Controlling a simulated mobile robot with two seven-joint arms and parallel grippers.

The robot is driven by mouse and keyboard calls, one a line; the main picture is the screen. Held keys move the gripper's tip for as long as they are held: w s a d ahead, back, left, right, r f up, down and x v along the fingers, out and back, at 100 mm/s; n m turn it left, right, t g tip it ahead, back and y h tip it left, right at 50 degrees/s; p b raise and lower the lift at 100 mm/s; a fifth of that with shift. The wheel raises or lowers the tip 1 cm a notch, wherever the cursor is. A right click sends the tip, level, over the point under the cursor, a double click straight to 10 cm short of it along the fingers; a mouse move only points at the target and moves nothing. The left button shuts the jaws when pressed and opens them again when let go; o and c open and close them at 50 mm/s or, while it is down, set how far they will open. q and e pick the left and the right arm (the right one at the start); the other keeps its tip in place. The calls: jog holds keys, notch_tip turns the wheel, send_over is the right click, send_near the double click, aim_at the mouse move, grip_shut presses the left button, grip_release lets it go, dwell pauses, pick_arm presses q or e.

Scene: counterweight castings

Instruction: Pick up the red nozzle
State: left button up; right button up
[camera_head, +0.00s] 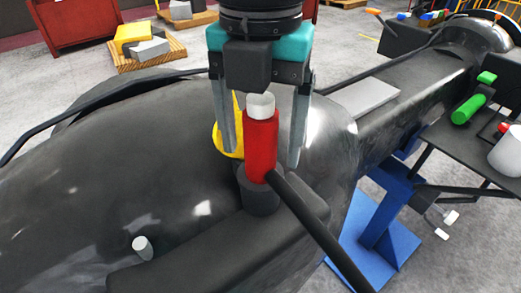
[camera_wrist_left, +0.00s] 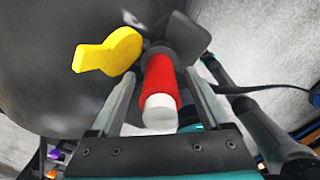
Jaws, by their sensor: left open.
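The red nozzle (camera_head: 262,146) is a red cylinder with a white top end. It stands upright on a dark round fitting (camera_head: 258,190) on the black casting. My left gripper (camera_head: 262,155) is open above it, with one finger on each side of the nozzle. Gaps show between the fingers and the red body in the head view. In the left wrist view the nozzle (camera_wrist_left: 160,85) lies between the two fingers (camera_wrist_left: 165,100), with its white end toward the camera. My right gripper is not in view.
A yellow handle (camera_head: 229,138) sits beside the fitting, close to one finger. A black bar (camera_head: 318,232) slants down right from the fitting. The large black casting (camera_head: 90,180) fills the left. A dark shelf (camera_head: 450,140) with a green cylinder (camera_head: 469,108) stands at right.

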pick_arm(q)
jog(key=shift+f, duration=0.15)
grip_shut()
dwell(0.6)
